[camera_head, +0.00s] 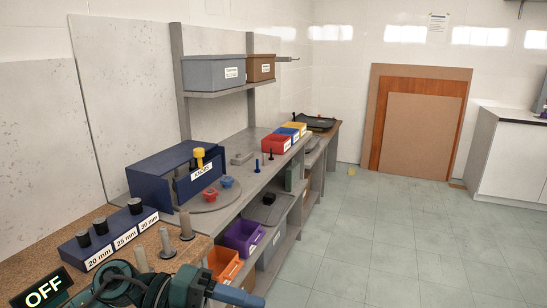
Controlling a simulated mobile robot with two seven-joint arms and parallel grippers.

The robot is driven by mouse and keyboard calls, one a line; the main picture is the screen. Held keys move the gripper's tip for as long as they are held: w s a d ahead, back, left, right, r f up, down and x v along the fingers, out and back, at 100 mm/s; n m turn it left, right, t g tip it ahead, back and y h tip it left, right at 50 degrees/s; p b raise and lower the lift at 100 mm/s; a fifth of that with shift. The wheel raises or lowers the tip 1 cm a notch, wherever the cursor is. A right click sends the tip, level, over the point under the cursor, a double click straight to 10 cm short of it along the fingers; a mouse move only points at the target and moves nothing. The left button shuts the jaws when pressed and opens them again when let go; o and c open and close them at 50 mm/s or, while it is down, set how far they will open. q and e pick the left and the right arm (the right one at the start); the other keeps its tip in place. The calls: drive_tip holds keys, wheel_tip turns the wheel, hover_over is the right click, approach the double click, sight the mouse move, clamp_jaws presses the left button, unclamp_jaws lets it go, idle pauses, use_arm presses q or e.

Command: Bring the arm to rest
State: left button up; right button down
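A dark teal and black rounded object (185,287) with a blue bar-like end fills the bottom edge at the left.
A workbench runs along the left wall with a blue box (150,184), a round grey plate (217,196), a block with black knobs (110,238) and an OFF sign (42,288). Coloured bins sit on and under it. Open tiled floor (400,235) lies to the right.

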use_arm(q)
drive_tip(key=w+a+f+n+t+y, duration=0.2)
drive_tip(key=a+f+n+t+y, duration=0.15)
drive_tip(key=n+t, duration=0.8)
drive_tip(key=w+a+f+n+t+y, duration=0.2)
drive_tip(key=f+n+t, duration=0.45)
drive_tip(key=n, duration=0.75)
drive_tip(key=s+a+f+n+g+y, duration=0.2)
drive_tip(key=s+f+n+y, duration=0.1)
drive_tip(key=s+f, duration=0.3)
drive_tip(key=s+a+f+n+g+y+p, duration=0.1)
drive_tip(key=s+a+f+n+g+y, duration=0.1)
drive_tip(key=s+f, duration=0.4)
wheel_tip(320, 180, down, 4)
drive_tip(key=shift+f+n+g+y, duration=0.1)
drive_tip(key=shift+n+g+y, duration=0.4)
drive_tip(key=shift+n+y, duration=0.4)
